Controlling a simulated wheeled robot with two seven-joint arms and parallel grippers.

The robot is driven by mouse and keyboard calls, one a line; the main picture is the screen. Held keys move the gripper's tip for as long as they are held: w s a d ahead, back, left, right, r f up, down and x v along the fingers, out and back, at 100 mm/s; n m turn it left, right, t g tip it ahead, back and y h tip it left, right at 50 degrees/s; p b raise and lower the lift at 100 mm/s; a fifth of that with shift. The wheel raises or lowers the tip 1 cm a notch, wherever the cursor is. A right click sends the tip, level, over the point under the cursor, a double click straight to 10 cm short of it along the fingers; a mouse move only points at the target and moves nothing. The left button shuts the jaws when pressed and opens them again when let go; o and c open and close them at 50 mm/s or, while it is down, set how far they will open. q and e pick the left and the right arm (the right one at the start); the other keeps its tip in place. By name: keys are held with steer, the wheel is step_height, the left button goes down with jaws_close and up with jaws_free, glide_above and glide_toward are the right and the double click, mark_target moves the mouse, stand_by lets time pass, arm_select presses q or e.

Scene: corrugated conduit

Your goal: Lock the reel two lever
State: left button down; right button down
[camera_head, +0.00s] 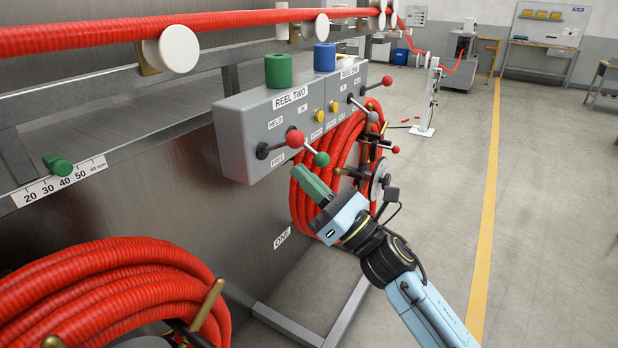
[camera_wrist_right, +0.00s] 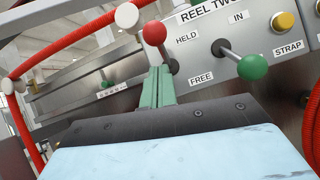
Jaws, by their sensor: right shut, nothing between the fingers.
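The reel two panel (camera_head: 235,130) is the left half of a grey control box. Its red-knobbed lever (camera_head: 295,138) sticks out from between the HELD and FREE labels. In the right wrist view the red knob (camera_wrist_right: 154,33) stands just above my fingertips. A green-knobbed lever (camera_head: 321,159) sits to its right, near the IN label, and its knob (camera_wrist_right: 252,67) shows clear of my fingers. My right gripper (camera_head: 305,174) is shut and empty, with its green fingers below the knobs. In the wrist view the fingertips (camera_wrist_right: 160,70) overlap the red lever's stem; contact cannot be told. My left gripper is not in view.
Reel one's levers (camera_head: 378,82) are on the right half of the box. A red conduit coil (camera_head: 345,150) hangs behind my right gripper, and another coil (camera_head: 110,285) fills the lower left. Red conduit (camera_head: 100,35) runs along the top.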

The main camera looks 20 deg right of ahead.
steer(key=s+r+b+v, duration=0.1)
steer(key=r+b+v, duration=0.1)
steer(key=v, duration=0.8)
steer(key=shift+s+d+b, duration=0.2)
steer(key=shift+d+b, duration=0.2)
steer(key=shift+d, duration=0.05)
